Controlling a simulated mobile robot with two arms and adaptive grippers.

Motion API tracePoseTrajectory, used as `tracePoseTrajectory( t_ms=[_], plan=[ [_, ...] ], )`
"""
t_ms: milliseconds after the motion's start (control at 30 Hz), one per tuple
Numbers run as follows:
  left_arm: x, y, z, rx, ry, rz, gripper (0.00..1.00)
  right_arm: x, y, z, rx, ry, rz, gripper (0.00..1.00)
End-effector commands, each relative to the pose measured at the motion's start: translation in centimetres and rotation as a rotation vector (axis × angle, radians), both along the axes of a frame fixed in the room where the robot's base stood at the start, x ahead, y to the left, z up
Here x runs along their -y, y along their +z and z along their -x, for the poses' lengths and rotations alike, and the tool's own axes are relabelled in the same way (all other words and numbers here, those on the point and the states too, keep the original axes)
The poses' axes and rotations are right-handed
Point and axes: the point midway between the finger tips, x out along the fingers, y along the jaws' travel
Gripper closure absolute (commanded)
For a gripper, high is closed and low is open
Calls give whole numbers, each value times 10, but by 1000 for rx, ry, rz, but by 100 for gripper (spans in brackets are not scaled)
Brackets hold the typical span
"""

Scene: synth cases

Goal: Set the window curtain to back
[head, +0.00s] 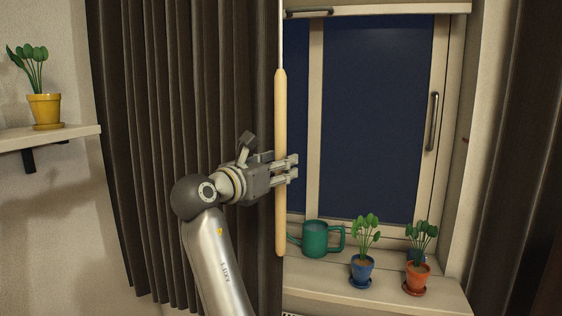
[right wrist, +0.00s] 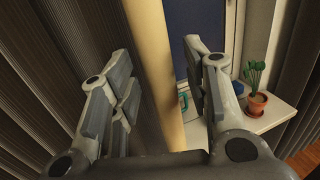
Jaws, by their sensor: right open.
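A dark brown pleated curtain (head: 180,110) hangs over the left part of the window (head: 375,120). A pale wooden curtain wand (head: 280,100) hangs at the curtain's inner edge. A second dark curtain (head: 530,150) hangs at the far right. My right gripper (head: 293,169) is at the wand's middle. In the right wrist view the wand (right wrist: 155,70) stands between the two open fingers of my right gripper (right wrist: 165,85), with gaps beside it. The curtain (right wrist: 40,60) fills the left of that view. My left gripper is not in view.
On the window sill (head: 320,275) stand a green watering can (head: 315,239), a blue-potted plant (head: 362,268) and an orange-potted plant (head: 417,277), with another blue pot behind it. A wall shelf (head: 60,137) at the left holds a yellow-potted plant (head: 44,108).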

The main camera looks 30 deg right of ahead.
Motion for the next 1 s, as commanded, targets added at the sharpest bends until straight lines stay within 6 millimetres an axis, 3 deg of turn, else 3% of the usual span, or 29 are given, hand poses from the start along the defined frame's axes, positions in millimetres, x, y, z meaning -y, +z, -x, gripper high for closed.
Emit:
tracePoseTrajectory(
  t_ms=[133, 433, 767, 1000],
  plan=[
    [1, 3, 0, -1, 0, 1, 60, 11, 0, -4, 0, -1, 0, 56],
    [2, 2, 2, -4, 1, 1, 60, 13, 0, -5, 1, 0, 0, 56],
    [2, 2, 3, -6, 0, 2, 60, 13, 0, -5, 1, 1, 0, 98],
    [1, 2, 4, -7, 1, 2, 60, 12, 0, -5, 1, 1, 0, 100]
  ],
)
